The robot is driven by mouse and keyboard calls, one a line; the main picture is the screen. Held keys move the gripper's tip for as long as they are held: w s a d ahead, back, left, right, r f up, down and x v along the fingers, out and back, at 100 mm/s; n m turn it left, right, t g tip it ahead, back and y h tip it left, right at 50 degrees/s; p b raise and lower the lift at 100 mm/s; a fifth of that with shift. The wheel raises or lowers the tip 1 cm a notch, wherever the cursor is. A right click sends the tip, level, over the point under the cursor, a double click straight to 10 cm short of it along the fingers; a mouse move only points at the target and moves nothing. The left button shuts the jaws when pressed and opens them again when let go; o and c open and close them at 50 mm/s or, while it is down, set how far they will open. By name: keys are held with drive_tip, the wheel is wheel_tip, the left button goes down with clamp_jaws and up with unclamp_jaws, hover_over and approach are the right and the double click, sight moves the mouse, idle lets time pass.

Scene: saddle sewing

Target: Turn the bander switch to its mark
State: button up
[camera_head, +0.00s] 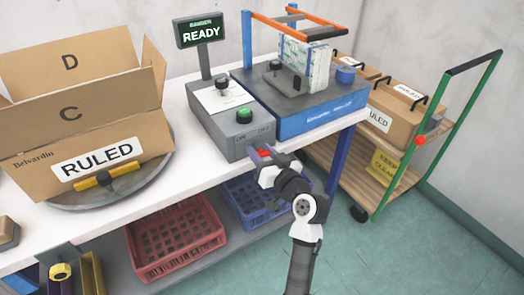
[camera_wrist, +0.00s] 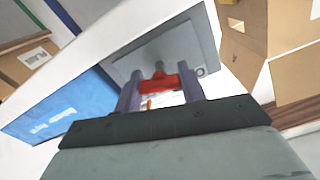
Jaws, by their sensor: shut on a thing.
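The red bander switch (camera_head: 263,152) is on the front of the grey control box (camera_head: 226,143), below its lettering, which looks like ON and OFF. My gripper (camera_head: 266,160) is at this switch, its fingers on either side of it. In the wrist view the red handle (camera_wrist: 158,83) lies across between my two fingers (camera_wrist: 160,92), in front of a grey plate (camera_wrist: 183,48). My gripper is shut on it. I cannot make out the switch's mark.
A black knob and a green button (camera_head: 244,116) sit on top of the control box. The bander's blue base (camera_head: 318,116) stands right of it. A RULED carton (camera_head: 95,150) is on a turntable at left. Crates (camera_head: 175,240) sit under the table; a cart (camera_head: 405,170) stands right.

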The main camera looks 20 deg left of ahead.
drive_tip(key=m+p, duration=0.1)
drive_tip(key=m, duration=0.2)
drive_tip(key=shift+m+p, duration=0.3)
drive_tip(key=shift+m, duration=0.1)
drive_tip(key=m+p, duration=0.2)
drive_tip(key=m, duration=0.1)
drive_tip(key=shift+r+m, duration=0.1)
drive_tip(key=shift+m, duration=0.2)
drive_tip(key=m+p, duration=0.3)
drive_tip(key=m, duration=0.1)
drive_tip(key=shift+m+p, duration=0.8)
drive_tip(key=shift+m, duration=0.6)
drive_tip(key=shift+f, duration=0.25)
drive_tip(key=o, duration=1)
